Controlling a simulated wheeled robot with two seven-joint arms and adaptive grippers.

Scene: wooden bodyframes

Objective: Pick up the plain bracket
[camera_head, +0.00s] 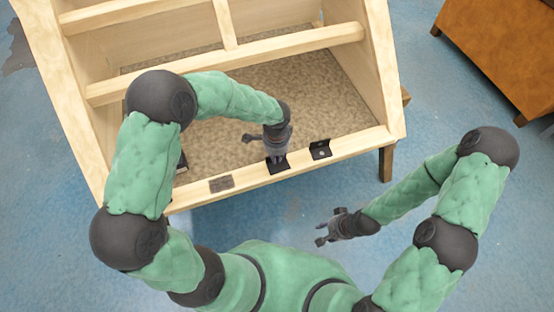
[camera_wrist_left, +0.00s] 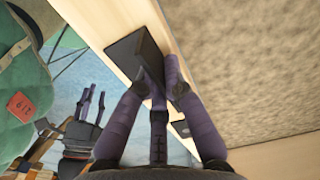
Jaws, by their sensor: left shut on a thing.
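A black bracket (camera_head: 279,168) with a plain face sits on the front rail of the wooden frame. It also shows in the left wrist view (camera_wrist_left: 130,49). My left gripper (camera_head: 275,157) reaches down from above and is shut on its upright part; the fingers hide some of it. The bracket appears to be still at the rail. A second black bracket (camera_head: 320,149), with a light spot on it, sits on the rail to the right. My right gripper (camera_head: 325,231) is empty, its fingers apart, in front of the frame.
The wooden frame (camera_head: 385,110) has raised side walls and crossbars (camera_head: 255,50) behind my left gripper. A brown cabinet (camera_head: 500,50) stands at the upper right.

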